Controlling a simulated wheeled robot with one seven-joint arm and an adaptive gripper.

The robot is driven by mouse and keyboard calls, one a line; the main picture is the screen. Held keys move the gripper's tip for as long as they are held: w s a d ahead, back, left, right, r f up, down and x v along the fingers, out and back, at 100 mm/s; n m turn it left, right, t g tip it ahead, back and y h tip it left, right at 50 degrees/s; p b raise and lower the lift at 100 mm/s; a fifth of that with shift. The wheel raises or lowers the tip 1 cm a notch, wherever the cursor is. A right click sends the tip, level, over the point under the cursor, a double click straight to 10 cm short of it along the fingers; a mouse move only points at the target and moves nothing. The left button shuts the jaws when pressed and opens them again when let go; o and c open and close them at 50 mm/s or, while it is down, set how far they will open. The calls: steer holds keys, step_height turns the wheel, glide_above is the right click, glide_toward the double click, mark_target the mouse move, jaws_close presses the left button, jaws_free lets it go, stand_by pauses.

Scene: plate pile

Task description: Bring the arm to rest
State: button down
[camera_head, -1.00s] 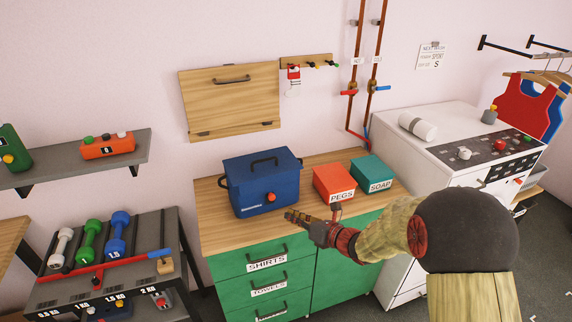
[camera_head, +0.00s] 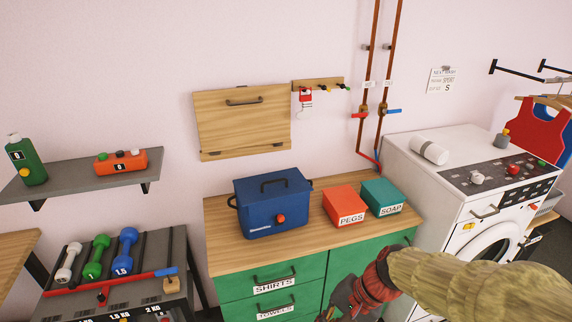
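My arm (camera_head: 470,285) reaches in from the lower right. My gripper (camera_head: 335,308) hangs low in front of the green cabinet (camera_head: 312,275), pointing down and left. Its fingertips are small and partly cut off by the bottom edge, so I cannot tell whether it is open or shut. I see nothing clearly held in it.
A blue box (camera_head: 270,205), a red PEGS box (camera_head: 344,205) and a teal SOAP box (camera_head: 382,197) stand on the wooden counter (camera_head: 225,245). A white washing machine (camera_head: 425,175) stands at right. A dumbbell rack (camera_head: 180,285) and a shelf (camera_head: 75,180) are at left.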

steer(key=s+d+r+n+t+h, duration=0.2)
steer(key=s+d+r+n+h, duration=0.1)
steer(key=d+r, duration=0.2)
steer(key=s+d+r+n+t+h, duration=0.2)
steer(key=d+r, duration=0.4)
steer(key=r, duration=0.3)
steer(key=shift+s+d+r+n+t+h, duration=0.35)
steer(key=shift+s+n+t, duration=0.25)
steer(key=shift+s+n, duration=0.6)
steer(key=shift+s+a, duration=0.1)
